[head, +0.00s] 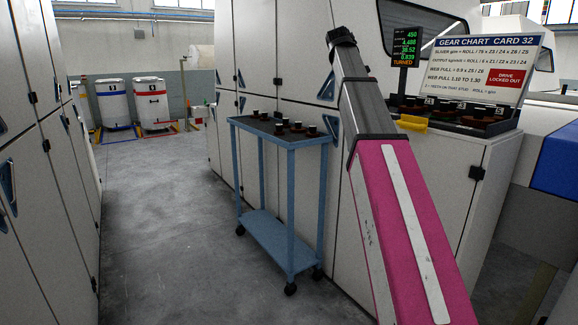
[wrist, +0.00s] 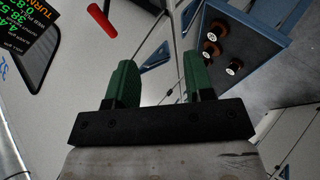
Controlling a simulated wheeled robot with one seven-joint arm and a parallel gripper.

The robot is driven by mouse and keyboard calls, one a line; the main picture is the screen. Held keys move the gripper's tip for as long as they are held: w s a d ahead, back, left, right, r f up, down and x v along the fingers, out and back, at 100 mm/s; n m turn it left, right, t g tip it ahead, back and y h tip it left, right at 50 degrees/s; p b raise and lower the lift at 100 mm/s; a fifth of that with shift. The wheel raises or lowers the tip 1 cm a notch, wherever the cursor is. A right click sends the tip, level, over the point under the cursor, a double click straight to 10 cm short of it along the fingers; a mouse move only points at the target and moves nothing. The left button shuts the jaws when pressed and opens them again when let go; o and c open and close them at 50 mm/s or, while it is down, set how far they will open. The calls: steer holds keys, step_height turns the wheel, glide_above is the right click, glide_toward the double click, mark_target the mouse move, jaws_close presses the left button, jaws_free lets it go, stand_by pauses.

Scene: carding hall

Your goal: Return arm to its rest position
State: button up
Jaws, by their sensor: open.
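My pink and grey arm reaches up from the bottom right of the head view, in front of the white machine cabinets. My gripper (wrist: 156,82) shows in the wrist view with two green fingers set well apart and nothing between them. In the head view only the dark end of the arm shows near the top middle, and the fingers cannot be made out. The arm's end is raised above and to the right of the blue cart (head: 288,142), apart from it.
Several dark gears stand on the blue cart's top. A gear chart board (head: 490,62) and a small readout (head: 405,48) stand on the counter at right, beside a yellow object (head: 413,122). Two drums (head: 152,103) stand at the back left. The grey aisle floor is clear.

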steer(key=s+a+f+m+g+y, duration=0.15)
steer(key=s+f, duration=0.25)
steer(key=f, duration=1.6)
steer(key=s+f+m+g+y, duration=0.1)
steer(key=s+f+m+g, duration=0.2)
steer(key=f, duration=1.8)
steer(key=s+a+f+m+g+y, duration=0.1)
steer(key=s+f+m+g, duration=0.3)
steer(key=s+f, duration=2.2)
step_height(320, 180, down, 3)
steer(key=shift+a+r+y, duration=0.1)
steer(key=shift+a+y, duration=0.3)
steer(key=shift+y, duration=0.25)
